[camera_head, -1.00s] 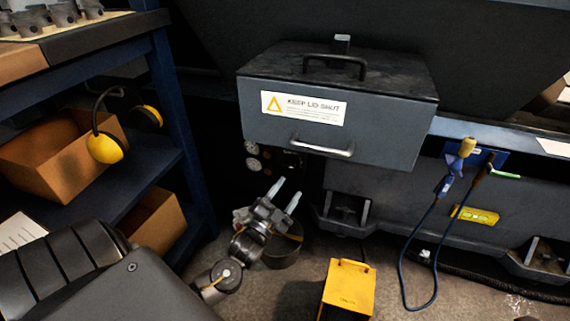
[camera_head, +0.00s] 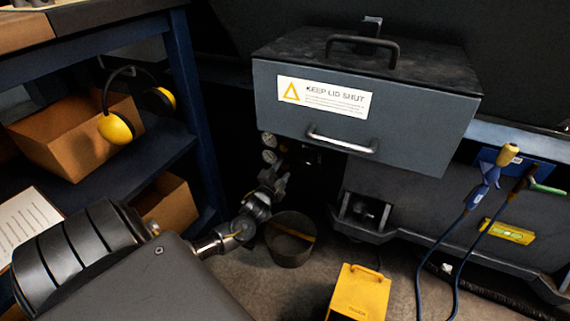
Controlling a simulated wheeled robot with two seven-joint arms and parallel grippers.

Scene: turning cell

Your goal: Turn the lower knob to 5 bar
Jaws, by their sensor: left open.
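Two small round gauges sit one above the other in the shadow under the grey lidded box: the upper gauge (camera_head: 269,140) and the lower gauge (camera_head: 269,156). The lower knob cannot be made out clearly; it is dark there and my gripper covers part of that area. My left gripper (camera_head: 278,168) is open, just below and right of the lower gauge, pointing away from me. I cannot tell whether its fingers touch or surround a knob. The gauge readings are too small to read. My right gripper is not in view.
The grey box (camera_head: 420,122) with its front handle (camera_head: 342,143) overhangs the gauges. A round dark bin (camera_head: 290,252) stands on the floor beside my left wrist. A yellow pedal box (camera_head: 359,294) is to its right. A blue shelf (camera_head: 192,110) with ear defenders (camera_head: 116,127) stands left.

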